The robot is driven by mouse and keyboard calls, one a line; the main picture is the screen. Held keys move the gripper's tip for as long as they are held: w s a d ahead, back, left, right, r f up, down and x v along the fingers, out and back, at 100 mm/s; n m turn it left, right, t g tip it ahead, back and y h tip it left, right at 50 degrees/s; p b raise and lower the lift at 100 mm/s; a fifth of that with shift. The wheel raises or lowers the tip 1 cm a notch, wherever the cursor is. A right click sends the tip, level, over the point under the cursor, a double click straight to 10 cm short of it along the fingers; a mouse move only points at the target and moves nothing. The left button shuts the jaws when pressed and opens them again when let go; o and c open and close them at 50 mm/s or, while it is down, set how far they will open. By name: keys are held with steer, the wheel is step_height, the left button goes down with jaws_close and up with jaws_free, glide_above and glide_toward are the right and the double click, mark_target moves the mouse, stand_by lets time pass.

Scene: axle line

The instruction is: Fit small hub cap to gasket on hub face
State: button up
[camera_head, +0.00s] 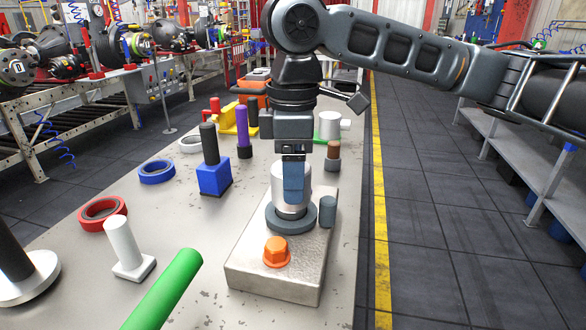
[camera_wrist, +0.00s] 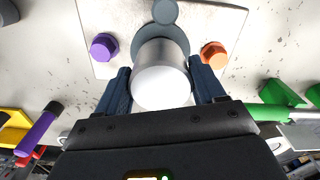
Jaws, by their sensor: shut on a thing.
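The small hub cap (camera_head: 288,183) is a silver cylinder standing upright in my gripper (camera_head: 292,182). In the wrist view the cap (camera_wrist: 161,87) shows its pale round end between the two dark blue fingers of my gripper (camera_wrist: 163,84), which are shut on its sides. The gasket (camera_head: 275,220) is a dark grey ring on the hub face (camera_head: 250,280), a pale metal block. The cap's lower end is at the gasket and looks centred over it. I cannot tell whether it is fully seated. The gasket also shows in the wrist view (camera_wrist: 140,34).
An orange nut (camera_head: 276,250) and a grey pin (camera_head: 327,212) stand on the block beside the gasket. A purple nut (camera_wrist: 103,47) shows in the wrist view.

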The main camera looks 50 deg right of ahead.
steer(key=shift+f+b, duration=0.5)
steer(key=shift+f, duration=0.7)
steer(key=o, duration=1.3)
steer(key=shift+r+p, duration=0.45)
steer(key=shift+r, duration=3.5)
